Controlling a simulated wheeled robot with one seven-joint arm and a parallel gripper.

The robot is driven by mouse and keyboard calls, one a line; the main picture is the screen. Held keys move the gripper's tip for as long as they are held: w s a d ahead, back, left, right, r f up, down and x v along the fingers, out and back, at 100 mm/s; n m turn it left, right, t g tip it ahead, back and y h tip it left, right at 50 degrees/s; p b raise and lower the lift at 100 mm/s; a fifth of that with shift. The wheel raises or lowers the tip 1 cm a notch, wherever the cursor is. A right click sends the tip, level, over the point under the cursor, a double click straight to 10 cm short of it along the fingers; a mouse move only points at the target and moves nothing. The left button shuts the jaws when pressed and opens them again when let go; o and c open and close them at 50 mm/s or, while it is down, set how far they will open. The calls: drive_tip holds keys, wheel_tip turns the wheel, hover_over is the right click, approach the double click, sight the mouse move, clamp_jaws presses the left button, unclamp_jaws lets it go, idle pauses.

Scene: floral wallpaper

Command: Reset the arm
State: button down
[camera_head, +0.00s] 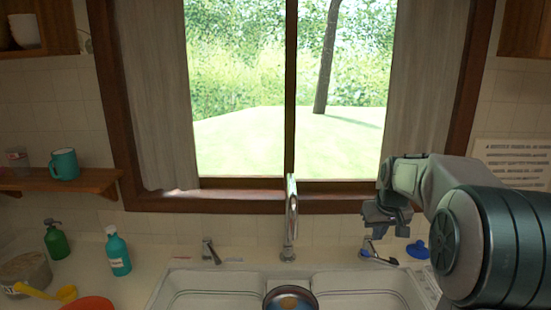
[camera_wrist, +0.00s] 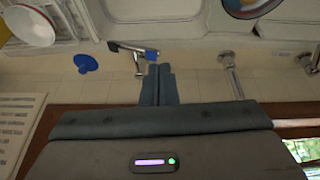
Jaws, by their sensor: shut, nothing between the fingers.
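My gripper (camera_head: 384,232) hangs from my bent arm at the right of the head view, in front of the window's lower right corner and above the back of the sink counter. In the wrist view, its two fingers (camera_wrist: 158,72) are pressed together with nothing between them. The fingertips appear close to a tap handle with a blue part (camera_wrist: 138,50), which shows behind and below the gripper in the head view (camera_head: 378,255). I cannot tell whether they touch it.
The double sink (camera_head: 355,283) holds a round pan or bowl (camera_head: 291,299) near its middle. A tall faucet (camera_head: 290,225) stands behind it. A blue stopper-like object (camera_head: 418,249) is on the right. Green (camera_head: 56,240) and teal (camera_head: 118,252) bottles stand left. The space before the window is open.

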drive_tip(key=s+a+f, duration=0.1)
drive_tip(key=s+a, duration=0.2)
drive_tip(key=s, duration=0.7)
drive_tip(key=s+a+f, duration=0.1)
drive_tip(key=s+a, duration=0.3)
drive_tip(key=s, duration=0.5)
drive_tip(key=s+a+f+b, duration=0.1)
drive_tip(key=s+a, duration=0.3)
drive_tip(key=s, duration=0.6)
drive_tip(key=shift+s+a+f, duration=0.25)
drive_tip(key=shift+s, duration=0.1)
